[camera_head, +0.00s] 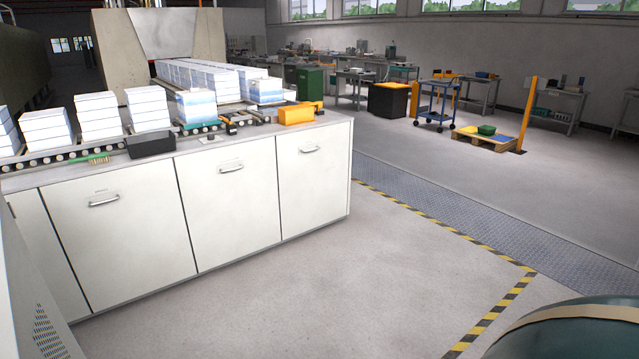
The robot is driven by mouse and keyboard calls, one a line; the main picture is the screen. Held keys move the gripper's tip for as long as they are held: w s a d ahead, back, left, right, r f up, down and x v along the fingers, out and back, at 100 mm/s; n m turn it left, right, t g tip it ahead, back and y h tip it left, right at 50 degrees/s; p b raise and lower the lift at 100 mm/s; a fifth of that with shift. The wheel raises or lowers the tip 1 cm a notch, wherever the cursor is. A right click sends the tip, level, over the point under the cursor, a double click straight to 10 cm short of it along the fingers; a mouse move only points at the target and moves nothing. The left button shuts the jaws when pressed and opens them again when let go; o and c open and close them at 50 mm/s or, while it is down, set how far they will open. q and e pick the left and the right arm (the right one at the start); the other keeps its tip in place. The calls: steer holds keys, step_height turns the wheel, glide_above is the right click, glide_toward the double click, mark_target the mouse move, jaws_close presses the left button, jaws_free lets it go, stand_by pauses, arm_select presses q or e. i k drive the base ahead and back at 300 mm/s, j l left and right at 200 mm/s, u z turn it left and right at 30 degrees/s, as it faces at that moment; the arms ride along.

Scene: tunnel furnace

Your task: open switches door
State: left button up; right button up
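A white cabinet (228,207) stands at the left with three handled door panels: a left one (120,240), a middle one (230,210) and a right one (313,180). Each has a metal handle near its top: left (104,200), middle (231,168) and right (310,149). All three panels look shut. No label shows which, if any, is the switches door. Neither of my grippers is in view.
A roller conveyor (62,159) with several white stacks runs along the cabinet top. A black box (150,144) and an orange box (296,114) sit near its edge. A pale vented panel (48,335) is at lower left. Open floor (330,285) lies before the cabinet.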

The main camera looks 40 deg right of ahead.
mark_target(313, 165)
steer(key=i+l+z, duration=1.1)
steer(key=i+z, duration=0.45)
steer(key=i, duration=1.1)
steer(key=i+u, duration=0.2)
steer(key=i, duration=0.3)
steer(key=i+l+u, duration=0.2)
steer(key=i, duration=0.25)
steer(key=i+l+u, duration=0.15)
steer(key=i, duration=0.35)
steer(key=i+l+u, duration=0.95)
steer(key=i+l, duration=0.25)
steer(key=i+l+u, duration=0.1)
steer(key=i+l, duration=0.2)
steer(key=l, duration=0.25)
